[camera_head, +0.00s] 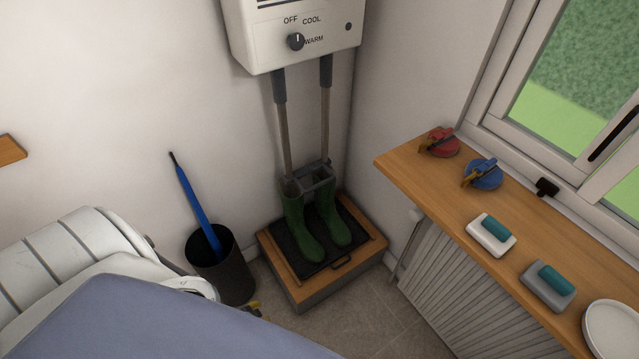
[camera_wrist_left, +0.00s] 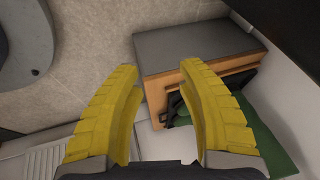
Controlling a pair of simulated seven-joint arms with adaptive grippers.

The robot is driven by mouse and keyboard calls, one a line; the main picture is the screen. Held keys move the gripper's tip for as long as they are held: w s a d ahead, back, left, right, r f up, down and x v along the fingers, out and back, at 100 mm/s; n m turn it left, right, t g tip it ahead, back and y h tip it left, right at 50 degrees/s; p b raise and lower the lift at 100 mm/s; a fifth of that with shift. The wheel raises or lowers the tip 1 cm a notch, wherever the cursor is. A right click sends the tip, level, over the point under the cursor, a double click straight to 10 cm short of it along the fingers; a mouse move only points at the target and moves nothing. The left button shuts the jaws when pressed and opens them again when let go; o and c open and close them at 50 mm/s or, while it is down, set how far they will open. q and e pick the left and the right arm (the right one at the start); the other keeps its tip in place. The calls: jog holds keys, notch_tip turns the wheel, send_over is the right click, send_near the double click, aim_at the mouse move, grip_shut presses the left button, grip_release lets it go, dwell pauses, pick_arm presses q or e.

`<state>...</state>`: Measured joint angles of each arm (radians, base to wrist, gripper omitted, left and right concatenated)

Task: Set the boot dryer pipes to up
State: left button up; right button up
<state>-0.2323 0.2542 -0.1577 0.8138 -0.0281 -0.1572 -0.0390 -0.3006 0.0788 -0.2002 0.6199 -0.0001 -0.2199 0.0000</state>
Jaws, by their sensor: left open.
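My right gripper is out of view.
The boots stand on a dark mat on a wooden-edged bench (camera_head: 294,276). A black bin (camera_head: 222,268) with a blue umbrella (camera_head: 198,208) stands left of it. Open floor lies in front.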

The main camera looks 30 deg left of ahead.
pick_arm(q)
jog(key=w+a+r+m+t, duration=0.1)
jog(key=w+a+r+t, duration=0.15)
jog(key=w+r, duration=0.35)
jog(key=w+a+r+m+t, duration=0.1)
jog(key=w+a+r, duration=0.2)
jog(key=w, duration=0.5)
jog(key=m+t+h, duration=0.3)
jog(key=m+t, duration=0.3)
jog(key=t, duration=0.1)
send_near(315, 188)
jog(key=x, duration=1.2)
jog(key=shift+w+d, duration=0.1)
jog(key=shift+w, duration=0.15)
grip_shut()
